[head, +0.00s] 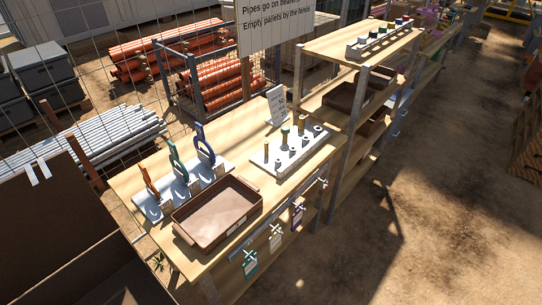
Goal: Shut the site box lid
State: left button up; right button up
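A large dark brown box, which looks like the site box (112,284), is at the lower left and is cut off by the picture's edge. Its lid (48,232) appears to stand raised as a broad dark panel. Neither of my grippers is in view.
A wooden workbench (190,262) right of the box holds a brown tray (218,214), a tool rack (184,187) and a peg block (291,150). Tags hang along its front. A shelf unit (352,42) stands behind. Bare ground (440,200) is open at the right.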

aim_at(51, 215)
jog(key=u, duration=2.25)
